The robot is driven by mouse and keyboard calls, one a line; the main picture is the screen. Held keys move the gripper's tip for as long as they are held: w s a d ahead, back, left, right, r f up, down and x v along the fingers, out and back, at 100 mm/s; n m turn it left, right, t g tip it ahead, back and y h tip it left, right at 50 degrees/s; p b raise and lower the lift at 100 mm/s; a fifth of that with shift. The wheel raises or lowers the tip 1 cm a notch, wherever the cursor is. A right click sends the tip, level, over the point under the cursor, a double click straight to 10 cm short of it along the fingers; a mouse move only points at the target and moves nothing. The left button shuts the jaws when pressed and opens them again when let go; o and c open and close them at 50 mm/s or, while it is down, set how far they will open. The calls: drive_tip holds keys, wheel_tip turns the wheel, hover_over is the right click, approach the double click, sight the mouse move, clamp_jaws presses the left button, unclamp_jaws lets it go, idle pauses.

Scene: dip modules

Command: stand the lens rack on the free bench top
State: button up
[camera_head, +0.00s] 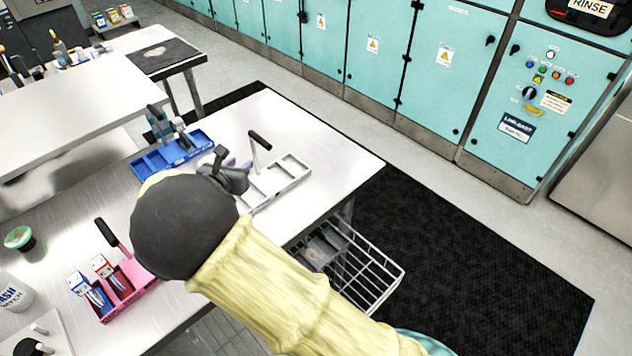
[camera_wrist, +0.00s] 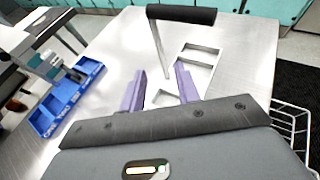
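A pale grey, empty-looking rack (camera_head: 287,181) with a black-gripped upright handle stands on the metal bench top (camera_head: 335,160), near its right edge; it appears to be the lens rack, though I read no label. The wrist view shows its open compartments (camera_wrist: 198,54) and its black handle grip (camera_wrist: 182,14). My gripper (camera_wrist: 160,90) has its two purple fingers apart with nothing between them, just short of the handle post. In the head view my arm and wrist hide the rack's near left part.
A blue rack (camera_head: 150,164) with a grey item stands to the left. A pink rack (camera_head: 125,300) holding small boxes stands nearer. A wire basket (camera_head: 375,275) hangs beside the bench's right edge. Bare bench lies beyond the pale rack. Another table (camera_head: 75,105) stands at the left.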

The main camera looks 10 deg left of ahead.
drive_tip(key=s+d+f+m+g+h, duration=0.1)
drive_tip(key=d+m+g+h, duration=0.4)
drive_tip(key=d+m, duration=1.35)
drive_tip(key=s+d+r+m+g+y, duration=0.1)
drive_tip(key=s+d+m+g+y, duration=0.2)
drive_tip(key=s+d+m, duration=0.5)
drive_tip(key=s+d+r+m+g+y, duration=0.2)
drive_tip(key=s+d+m, duration=0.6)
drive_tip(key=d, duration=0.6)
drive_tip(key=shift+s+g+y, duration=0.4)
drive_tip(key=shift+s+y, duration=0.35)
drive_tip(key=shift+y, duration=0.05)
drive_tip(key=shift+w+d+f, duration=0.1)
